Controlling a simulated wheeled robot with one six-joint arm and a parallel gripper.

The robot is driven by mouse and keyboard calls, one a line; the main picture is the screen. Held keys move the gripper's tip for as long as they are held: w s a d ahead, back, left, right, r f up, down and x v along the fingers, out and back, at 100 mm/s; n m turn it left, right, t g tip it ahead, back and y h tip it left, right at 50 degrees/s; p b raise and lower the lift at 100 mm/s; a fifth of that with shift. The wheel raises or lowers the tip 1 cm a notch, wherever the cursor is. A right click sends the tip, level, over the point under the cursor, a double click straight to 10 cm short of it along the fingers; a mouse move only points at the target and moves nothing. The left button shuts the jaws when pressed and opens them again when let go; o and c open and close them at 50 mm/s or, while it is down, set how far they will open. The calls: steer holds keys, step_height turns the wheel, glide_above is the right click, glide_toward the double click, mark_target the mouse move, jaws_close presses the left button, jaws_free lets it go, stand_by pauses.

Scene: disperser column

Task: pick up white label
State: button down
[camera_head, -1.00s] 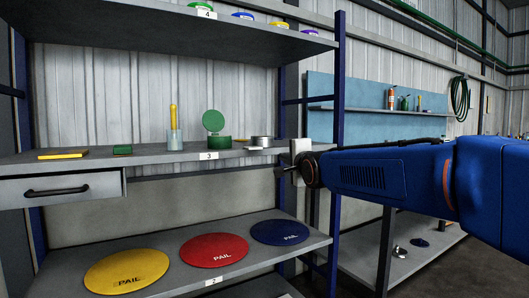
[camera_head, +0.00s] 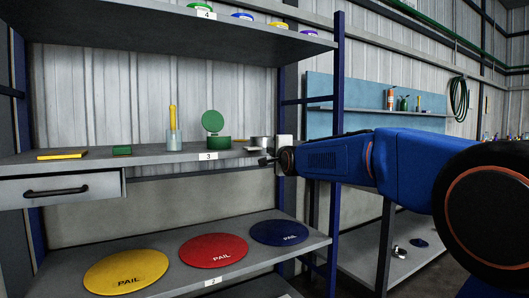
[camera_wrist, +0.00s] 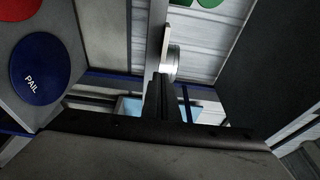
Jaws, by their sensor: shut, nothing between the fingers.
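A small white label (camera_head: 253,148) seems to lie flat near the right front edge of the middle shelf (camera_head: 85,163), beside a round metal tin (camera_head: 260,142). It is small and partly hidden by my gripper. My gripper (camera_head: 266,161) is at the right end of that shelf, at its front edge, close to the label. The fingers are shut and empty. In the wrist view my dark fingers (camera_wrist: 160,88) point at the shelf edge, with the pale tin (camera_wrist: 173,62) just beyond them. A narrow pale piece (camera_wrist: 166,45) lies beside the tin; I cannot tell whether it is the label.
Yellow (camera_head: 127,272), red (camera_head: 214,250) and blue (camera_head: 279,233) lids lie below. A blue post (camera_head: 337,120) stands close to my arm.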

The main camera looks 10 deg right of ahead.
mark_target(252, 148)
steer(key=shift+w+a, duration=1)
steer(key=shift+a, duration=0.15)
steer(key=shift+w+a, duration=0.65)
steer(key=shift+a, duration=0.05)
